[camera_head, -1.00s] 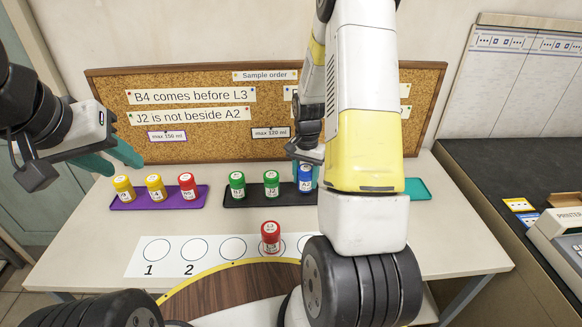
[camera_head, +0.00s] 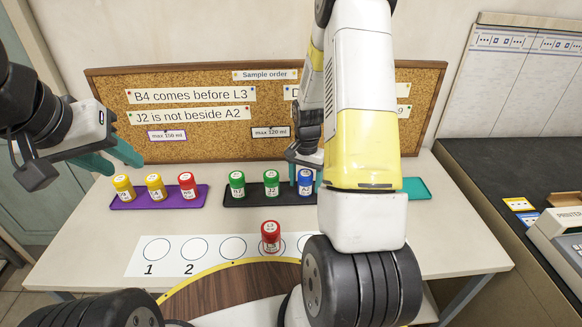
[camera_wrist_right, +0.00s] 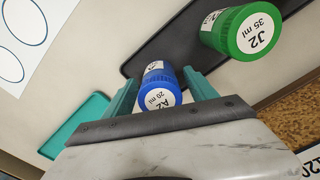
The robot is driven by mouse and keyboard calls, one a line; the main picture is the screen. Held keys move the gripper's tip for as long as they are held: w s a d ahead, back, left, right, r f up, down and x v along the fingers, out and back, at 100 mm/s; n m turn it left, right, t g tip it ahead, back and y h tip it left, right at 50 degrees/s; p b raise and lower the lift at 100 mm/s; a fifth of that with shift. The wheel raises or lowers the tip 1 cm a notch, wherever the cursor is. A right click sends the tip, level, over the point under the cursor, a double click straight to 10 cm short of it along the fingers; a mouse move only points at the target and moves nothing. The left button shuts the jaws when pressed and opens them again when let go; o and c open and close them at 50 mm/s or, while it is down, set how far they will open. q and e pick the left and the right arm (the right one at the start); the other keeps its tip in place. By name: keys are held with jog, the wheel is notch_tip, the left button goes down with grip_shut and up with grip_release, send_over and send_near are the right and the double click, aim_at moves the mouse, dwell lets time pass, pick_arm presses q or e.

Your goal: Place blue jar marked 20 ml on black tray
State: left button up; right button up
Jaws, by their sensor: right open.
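The blue jar (camera_head: 305,184), marked A2 and 20 ml, stands upright at the right end of the black tray (camera_head: 254,200). In the right wrist view the blue jar (camera_wrist_right: 159,88) sits between the two teal fingers of my right gripper (camera_wrist_right: 161,79), with a small gap at the sides. My right gripper (camera_head: 305,180) is open around it, partly hidden by my own arm in the head view. The black tray also shows in the right wrist view (camera_wrist_right: 183,42). My left gripper (camera_head: 124,162) is open and empty above the purple tray's left side.
Green jars (camera_head: 237,184) (camera_head: 271,183) stand on the black tray left of the blue jar. The purple tray (camera_head: 160,203) holds two yellow jars and a red one. A red jar (camera_head: 270,237) stands on the white numbered strip (camera_head: 190,267). A teal tray (camera_head: 416,188) lies right.

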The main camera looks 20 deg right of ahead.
notch_tip(320, 180, up, 12)
jog(key=shift+f, duration=0.25)
jog(key=s+a+r+n+t+y, duration=0.1)
jog(key=s+a+r+n+t, duration=0.2)
jog(key=r, duration=0.4)
jog(key=s+a+r+n, duration=0.1)
jog(key=s+a+r, duration=0.2)
jog(key=s+r, duration=0.35)
jog(key=s+a+r+n+t, duration=0.1)
jog(key=s+a+r+n, duration=0.1)
jog(key=s, duration=0.3)
jog(key=s+a+r+n+t+y, duration=0.1)
jog(key=s+a+r+n+t, duration=0.1)
jog(key=s+r, duration=0.3)
jog(key=shift+s+a+n, duration=0.45)
jog(key=shift+a+n, duration=0.05)
jog(key=shift+a, duration=0.25)
